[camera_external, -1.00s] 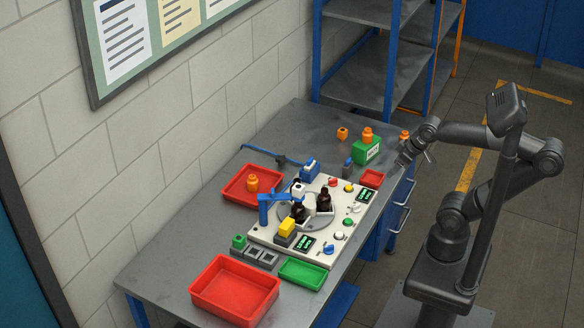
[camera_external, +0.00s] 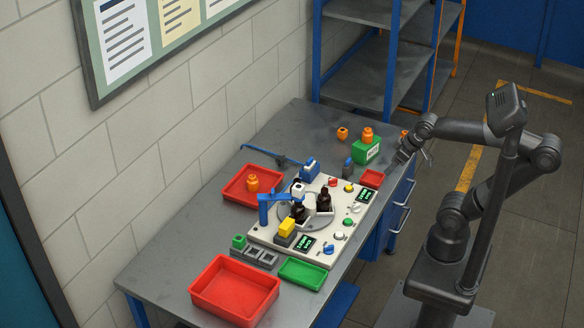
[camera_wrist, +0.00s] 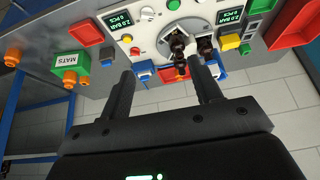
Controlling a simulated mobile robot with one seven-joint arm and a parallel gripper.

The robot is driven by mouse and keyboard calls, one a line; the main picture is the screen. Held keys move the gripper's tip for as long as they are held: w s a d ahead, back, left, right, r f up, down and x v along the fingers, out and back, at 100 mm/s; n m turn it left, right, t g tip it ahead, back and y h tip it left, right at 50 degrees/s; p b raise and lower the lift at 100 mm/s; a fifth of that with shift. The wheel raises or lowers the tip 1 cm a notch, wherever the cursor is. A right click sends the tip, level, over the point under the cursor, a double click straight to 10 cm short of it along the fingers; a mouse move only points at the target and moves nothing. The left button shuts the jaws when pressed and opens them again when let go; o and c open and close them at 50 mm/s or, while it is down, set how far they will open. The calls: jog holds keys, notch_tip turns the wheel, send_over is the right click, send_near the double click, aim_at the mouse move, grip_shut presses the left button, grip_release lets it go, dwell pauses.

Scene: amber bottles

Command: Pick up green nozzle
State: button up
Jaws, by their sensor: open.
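A small green nozzle (camera_external: 238,242) stands at the left end of a grey holder (camera_external: 256,255), at the near-left corner of the white machine panel. A green piece that looks like it also shows in the wrist view (camera_wrist: 245,48), right of the machine. My gripper (camera_external: 412,159) is off the right edge of the table near the small red tray, far from the green nozzle. In the wrist view, my gripper (camera_wrist: 162,70) is open, with nothing between its fingers.
The white machine (camera_external: 330,230) carries amber bottles (camera_external: 324,199), a blue arm (camera_external: 265,208) and buttons. A large red tray (camera_external: 235,290) and a green tray (camera_external: 302,273) lie near the green nozzle. A green box (camera_external: 366,150) with an orange nozzle stands toward the far end.

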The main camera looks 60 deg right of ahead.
jog(key=w+a+r+g, duration=0.1)
jog(key=w+a+r, duration=0.2)
jog(key=w, duration=0.4)
jog(key=w+a+r+g, duration=0.1)
jog(key=w+a+r, duration=0.15)
jog(key=w, duration=0.45)
jog(key=g, duration=0.4)
send_over(240, 239)
notch_tip(240, 239, down, 21)
jog(key=f, duration=0.5)
jog(key=shift+w, duration=0.2)
jog(key=shift+s+f, duration=0.15)
jog(key=shift+f, duration=1.4)
jog(key=shift+s+f, duration=0.1)
jog(key=shift+f, duration=1.4)
jog(key=shift+c, duration=0.2)
jog(key=c, duration=1)
